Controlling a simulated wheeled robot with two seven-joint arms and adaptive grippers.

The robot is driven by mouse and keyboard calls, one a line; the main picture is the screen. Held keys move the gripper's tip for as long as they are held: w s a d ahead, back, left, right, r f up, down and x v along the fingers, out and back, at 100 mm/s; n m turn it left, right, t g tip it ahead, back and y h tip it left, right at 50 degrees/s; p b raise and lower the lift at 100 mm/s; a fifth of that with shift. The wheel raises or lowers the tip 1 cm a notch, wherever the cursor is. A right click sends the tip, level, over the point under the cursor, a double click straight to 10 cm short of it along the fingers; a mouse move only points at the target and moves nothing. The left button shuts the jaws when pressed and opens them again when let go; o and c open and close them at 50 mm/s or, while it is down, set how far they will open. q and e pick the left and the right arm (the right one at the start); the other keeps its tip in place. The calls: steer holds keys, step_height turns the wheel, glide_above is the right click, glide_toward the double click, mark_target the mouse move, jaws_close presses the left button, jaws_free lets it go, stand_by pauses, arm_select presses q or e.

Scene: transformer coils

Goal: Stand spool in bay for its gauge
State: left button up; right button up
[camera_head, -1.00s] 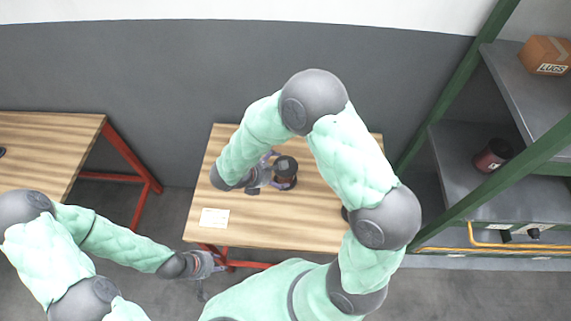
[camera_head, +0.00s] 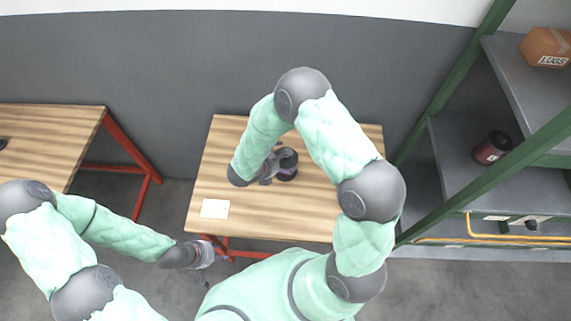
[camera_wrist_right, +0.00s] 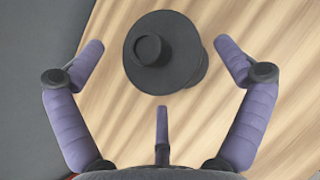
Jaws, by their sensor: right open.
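A dark spool (camera_head: 288,172) stands on the wooden table in the head view, with my right arm arched over it. In the right wrist view the spool (camera_wrist_right: 182,75) shows from above as a dark grey round flange with a raised hub. My right gripper (camera_wrist_right: 160,62) is open, its purple-grey fingers spread either side of the spool with visible gaps; in the head view it (camera_head: 270,168) is just left of the spool, partly hidden by my arm. My left gripper (camera_head: 216,268) hangs empty off the table's front left, fingers apart. I cannot make out a gauge or bay.
A white card (camera_head: 215,208) lies on the table (camera_head: 255,222) at front left. Another wooden table (camera_head: 60,135) is at the left. The right shelf rack (camera_head: 455,160) holds a dark red spool (camera_head: 492,148) and a cardboard box (camera_head: 548,46).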

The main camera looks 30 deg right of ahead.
steer(key=shift+x, duration=1.05)
steer(key=c, duration=1.7)
steer(key=shift+r, duration=0.15)
